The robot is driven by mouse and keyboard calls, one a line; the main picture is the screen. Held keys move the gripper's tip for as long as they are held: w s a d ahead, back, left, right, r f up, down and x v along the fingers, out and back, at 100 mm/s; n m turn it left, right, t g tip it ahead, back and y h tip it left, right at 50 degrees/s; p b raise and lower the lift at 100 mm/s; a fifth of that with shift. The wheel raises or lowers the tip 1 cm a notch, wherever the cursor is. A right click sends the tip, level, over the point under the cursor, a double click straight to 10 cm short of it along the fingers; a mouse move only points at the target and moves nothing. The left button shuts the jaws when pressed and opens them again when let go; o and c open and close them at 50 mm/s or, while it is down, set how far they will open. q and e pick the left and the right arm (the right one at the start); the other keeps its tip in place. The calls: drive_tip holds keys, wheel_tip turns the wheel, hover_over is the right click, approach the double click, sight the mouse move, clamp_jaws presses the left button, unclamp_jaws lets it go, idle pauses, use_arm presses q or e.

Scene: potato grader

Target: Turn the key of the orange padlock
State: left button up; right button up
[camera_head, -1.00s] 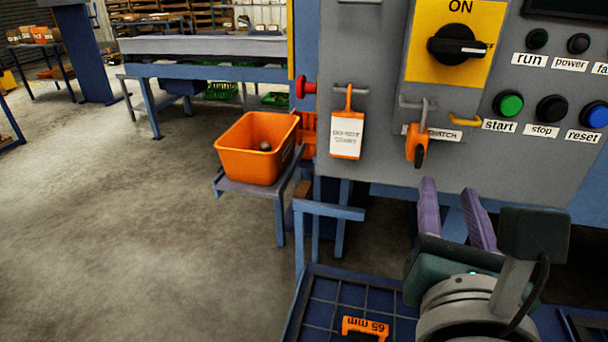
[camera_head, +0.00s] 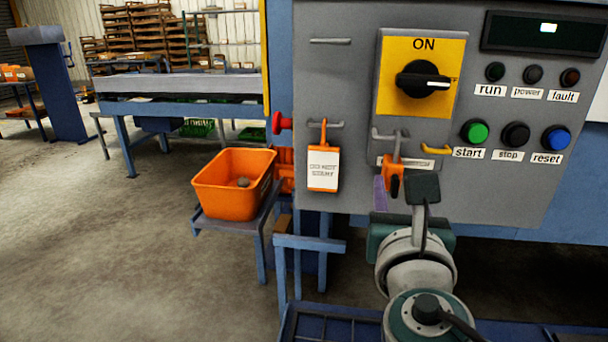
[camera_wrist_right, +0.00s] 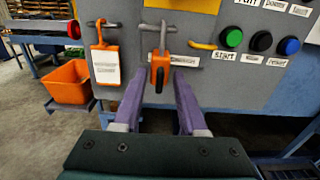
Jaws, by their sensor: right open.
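The orange padlock (camera_head: 391,181) hangs from a grey hasp on the grey control panel, below the yellow switch plate. It also shows in the right wrist view (camera_wrist_right: 160,62), with a dark key (camera_wrist_right: 159,79) on its lower front. My right gripper (camera_wrist_right: 159,84) is open, its two purple fingers pointing at the panel. The padlock appears between the fingertips in that view; I cannot tell how far beyond them it is. In the head view my right wrist hides most of the fingers. My left gripper is not in view.
An orange lockout tag (camera_head: 323,170) hangs left of the padlock. The switch (camera_head: 424,82) points to the right under "ON". Green (camera_head: 474,133), black and blue buttons sit to the right. An orange bin (camera_head: 232,188) stands on a small shelf at left.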

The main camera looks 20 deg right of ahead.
clamp_jaws()
idle(0.5)
